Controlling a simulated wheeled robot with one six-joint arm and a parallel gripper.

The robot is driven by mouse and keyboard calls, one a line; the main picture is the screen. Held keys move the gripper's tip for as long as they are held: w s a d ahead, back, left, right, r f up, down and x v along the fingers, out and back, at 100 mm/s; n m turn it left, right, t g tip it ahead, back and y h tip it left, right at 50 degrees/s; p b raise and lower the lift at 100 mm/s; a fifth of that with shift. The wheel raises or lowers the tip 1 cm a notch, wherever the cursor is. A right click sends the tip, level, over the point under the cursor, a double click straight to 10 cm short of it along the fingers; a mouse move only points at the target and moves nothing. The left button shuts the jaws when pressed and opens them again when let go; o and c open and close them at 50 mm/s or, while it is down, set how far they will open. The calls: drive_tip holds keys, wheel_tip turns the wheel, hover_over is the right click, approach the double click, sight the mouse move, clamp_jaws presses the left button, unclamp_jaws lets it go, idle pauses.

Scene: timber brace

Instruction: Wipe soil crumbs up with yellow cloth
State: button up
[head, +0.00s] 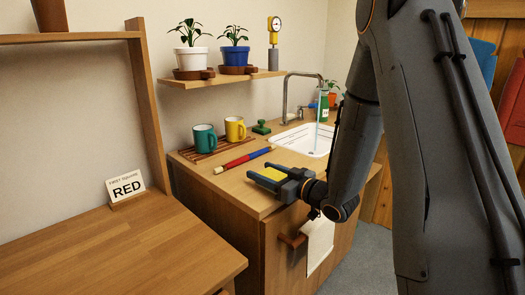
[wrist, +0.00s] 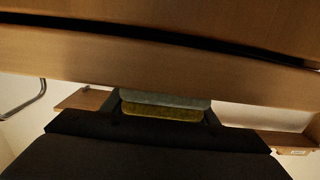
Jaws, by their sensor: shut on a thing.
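My gripper (head: 262,177) is shut on a yellow block-like thing (head: 271,173), which I take for the yellow cloth. It is low over the front of the wooden counter; I cannot tell whether it touches the top. In the wrist view the yellow thing (wrist: 161,111) sits between the fingers with a grey-green layer along it, so it looks more like a sponge. I cannot make out any soil crumbs in either view.
A red, blue and pale rod (head: 243,160) lies behind my gripper. Teal (head: 204,139) and yellow (head: 235,129) mugs stand on a slatted rack. A sink (head: 303,140) with running water is at the right. A white towel (head: 319,245) hangs in front. Potted plants (head: 190,60) stand on a shelf.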

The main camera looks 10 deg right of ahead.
drive_tip(key=shift+s+a+r, duration=0.15)
drive_tip(key=shift+s+a, duration=0.1)
drive_tip(key=shift+a, duration=0.05)
wheel_tip(320, 180, up, 2)
drive_tip(key=shift+r+p, duration=0.25)
drive_tip(key=shift+p, duration=0.7)
drive_tip(key=shift+d+r+p, duration=0.15)
drive_tip(key=shift+r+p, duration=0.45)
drive_tip(key=shift+r, duration=0.1)
drive_tip(key=shift+w+r+p, duration=0.1)
drive_tip(key=shift+r+p, duration=1.4)
drive_tip(key=shift+r, duration=0.4)
